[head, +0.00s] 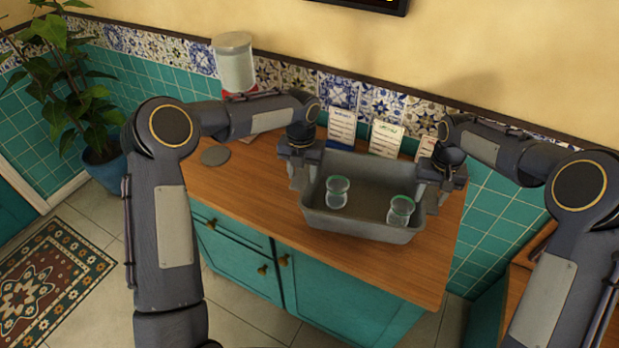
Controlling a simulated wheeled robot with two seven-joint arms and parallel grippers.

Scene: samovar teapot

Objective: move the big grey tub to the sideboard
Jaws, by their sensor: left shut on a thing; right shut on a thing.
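The big grey tub (362,227) is over the wooden top of the teal sideboard (240,225), near its right part. I cannot tell whether its base touches the wood. Two small glass jars with green rims stand inside it, one left (338,192) and one right (401,210). My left gripper (300,178) is shut on the tub's left end. My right gripper (437,192) is shut on its right end. The tub looks about level. The fingertips are partly hidden against its rim.
A glass canister (234,62) stands at the sideboard's back left. A grey disc (215,156) lies on the left of the top. Several printed cards (342,127) stand along the tiled wall behind the tub. A potted plant (103,165) is at the far left.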

